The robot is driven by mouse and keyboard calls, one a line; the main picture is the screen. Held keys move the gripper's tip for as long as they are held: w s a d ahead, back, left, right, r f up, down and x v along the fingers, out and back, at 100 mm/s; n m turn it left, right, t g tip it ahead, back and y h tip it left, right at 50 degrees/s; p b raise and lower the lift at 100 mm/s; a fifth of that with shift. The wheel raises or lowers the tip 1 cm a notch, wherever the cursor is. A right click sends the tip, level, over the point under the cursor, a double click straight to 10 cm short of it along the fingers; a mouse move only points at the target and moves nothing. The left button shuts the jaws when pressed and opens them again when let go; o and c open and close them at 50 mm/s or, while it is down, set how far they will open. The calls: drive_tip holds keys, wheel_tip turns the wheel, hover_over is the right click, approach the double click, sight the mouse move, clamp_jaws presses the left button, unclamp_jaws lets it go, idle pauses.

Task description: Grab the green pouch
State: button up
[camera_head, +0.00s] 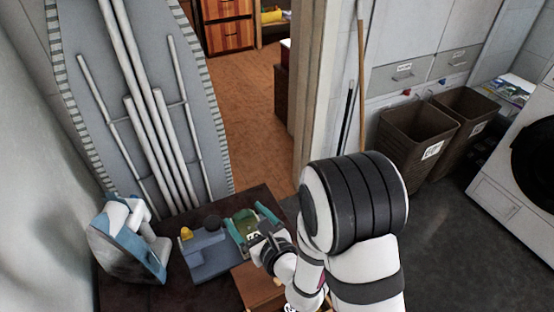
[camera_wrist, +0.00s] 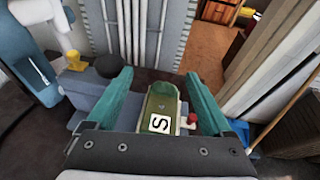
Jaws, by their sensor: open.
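The green pouch (camera_wrist: 161,90) shows in the wrist view between the two teal fingers of my gripper (camera_wrist: 158,75). It has a white label with an S on its near face. My gripper is open, with a visible gap between each finger and the pouch. In the head view the pouch (camera_head: 246,221) also appears between the fingers of my gripper (camera_head: 252,218), over the dark table. The wrist housing hides the pouch's lower part in the wrist view. I cannot tell how far down the fingers reach beside it.
A blue-grey block (camera_head: 206,252) with a yellow piece (camera_head: 186,233) and a dark round knob (camera_head: 212,222) sits left of the pouch. A blue and white appliance (camera_head: 128,240) stands farther left. A small red-topped item (camera_wrist: 191,119) is by the right finger. An ironing board (camera_head: 150,100) leans behind.

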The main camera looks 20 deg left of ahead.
drive_tip(key=m+h, duration=0.2)
approach(243, 212)
drive_tip(key=shift+w+a+f, duration=0.4)
drive_tip(key=shift+a+f, duration=0.2)
drive_tip(key=shift+f, duration=0.1)
drive_tip(key=x, duration=0.7)
drive_tip(key=shift+w+r, duration=0.15)
drive_tip(key=shift+r, duration=0.1)
drive_tip(key=shift+t, duration=0.3)
clamp_jaws()
